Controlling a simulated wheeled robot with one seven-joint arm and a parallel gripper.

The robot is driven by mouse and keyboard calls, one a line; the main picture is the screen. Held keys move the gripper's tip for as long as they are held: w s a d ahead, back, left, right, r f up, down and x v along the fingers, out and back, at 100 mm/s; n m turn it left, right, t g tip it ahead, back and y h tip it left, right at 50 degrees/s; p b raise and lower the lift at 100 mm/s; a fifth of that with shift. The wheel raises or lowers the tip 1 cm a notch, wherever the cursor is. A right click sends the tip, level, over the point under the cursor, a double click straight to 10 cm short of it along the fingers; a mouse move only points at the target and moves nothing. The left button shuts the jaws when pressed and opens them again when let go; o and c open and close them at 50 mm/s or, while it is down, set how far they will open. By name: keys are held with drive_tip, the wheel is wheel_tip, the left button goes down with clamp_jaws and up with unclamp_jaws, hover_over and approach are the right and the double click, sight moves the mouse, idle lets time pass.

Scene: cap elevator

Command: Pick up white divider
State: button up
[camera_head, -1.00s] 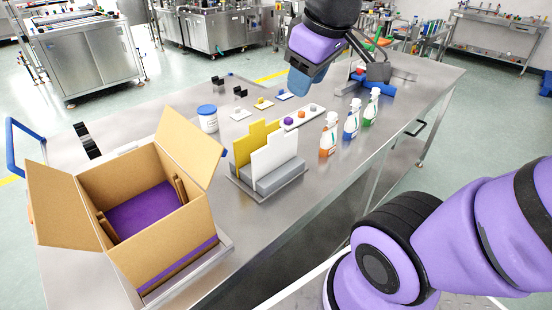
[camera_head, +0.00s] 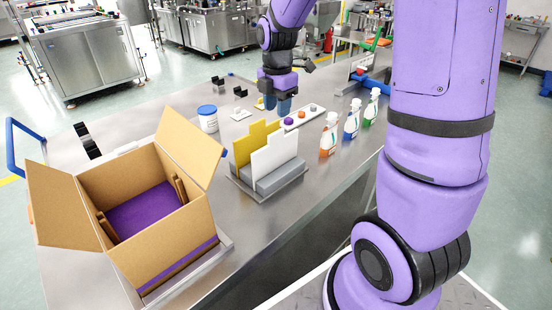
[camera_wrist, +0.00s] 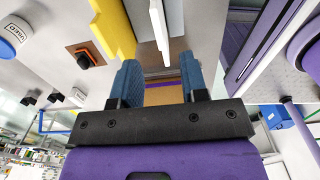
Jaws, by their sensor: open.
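The white divider (camera_head: 274,163) stands upright in a grey holder (camera_head: 280,181) on the steel table, in front of a yellow divider (camera_head: 243,149). In the wrist view the white divider (camera_wrist: 158,30) shows edge-on at the top centre, with the yellow divider (camera_wrist: 114,28) to its left. My gripper (camera_head: 277,106) hangs over the table behind the dividers, apart from them. Its two blue fingers (camera_wrist: 160,82) are spread with nothing between them. The white divider lies beyond the fingertips in the wrist view.
An open cardboard box (camera_head: 160,265) with a purple inside stands at the left. A white tub (camera_head: 208,119) is behind the dividers. Spray bottles (camera_head: 329,135) line the right edge, near a white tray (camera_head: 301,117) with small coloured pieces.

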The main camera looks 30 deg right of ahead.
sight(276, 132)
wheel_tip(276, 132, down, 11)
drive_tip(key=shift+w+a+r, duration=0.1)
drive_tip(key=shift+w, duration=0.05)
idle(0.5)
drive_tip(key=shift+c, duration=0.4)
clamp_jaws()
